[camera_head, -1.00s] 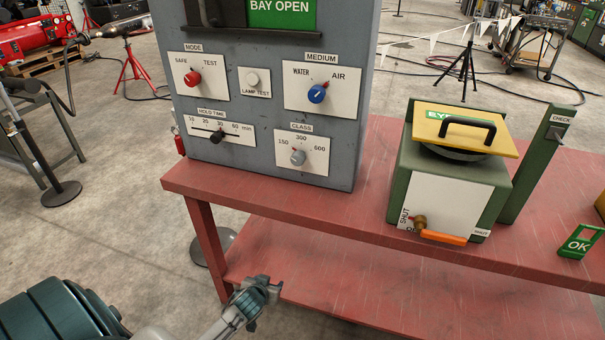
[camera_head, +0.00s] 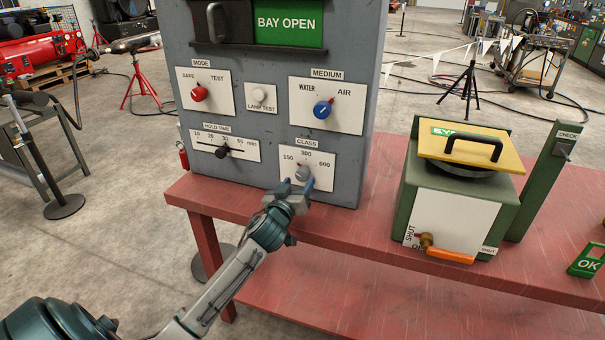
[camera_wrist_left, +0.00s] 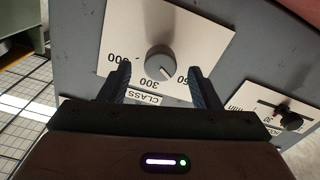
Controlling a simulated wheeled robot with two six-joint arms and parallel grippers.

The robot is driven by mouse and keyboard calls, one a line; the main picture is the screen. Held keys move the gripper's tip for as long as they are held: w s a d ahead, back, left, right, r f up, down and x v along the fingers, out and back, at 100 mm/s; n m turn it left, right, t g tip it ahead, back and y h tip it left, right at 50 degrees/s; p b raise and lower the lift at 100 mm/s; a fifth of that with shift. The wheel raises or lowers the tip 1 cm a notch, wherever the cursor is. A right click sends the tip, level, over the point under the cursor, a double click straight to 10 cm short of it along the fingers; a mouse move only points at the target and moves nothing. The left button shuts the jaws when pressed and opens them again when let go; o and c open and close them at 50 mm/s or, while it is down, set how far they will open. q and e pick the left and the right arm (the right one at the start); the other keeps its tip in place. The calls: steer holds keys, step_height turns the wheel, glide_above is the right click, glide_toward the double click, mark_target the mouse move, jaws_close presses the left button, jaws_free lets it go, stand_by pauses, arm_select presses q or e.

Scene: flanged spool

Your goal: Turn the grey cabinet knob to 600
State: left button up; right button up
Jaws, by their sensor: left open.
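The grey knob (camera_head: 302,173) sits on the white CLASS plate (camera_head: 322,165) on the cabinet front, with marks 150, 300 and 600. In the left wrist view the picture is upside down, and the knob (camera_wrist_left: 160,60) has a pointer line towards the 150 side. My left gripper (camera_head: 297,188) is at the plate, just in front of and below the knob. In the wrist view its open fingers (camera_wrist_left: 158,76) stand on either side of the knob, with gaps between. My right gripper is not in view.
A red MODE knob (camera_head: 198,93), a blue MEDIUM knob (camera_head: 322,109) and the HOLD TIME slider (camera_head: 222,152) share the cabinet front. The red bench (camera_head: 375,230) lies below. A green box with a yellow lid (camera_head: 470,150) stands to the right.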

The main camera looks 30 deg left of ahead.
mark_target(301, 178)
arm_select(q)
steer(key=shift+p+x, duration=0.4)
steer(key=shift+x, duration=1.85)
steer(key=c, duration=1)
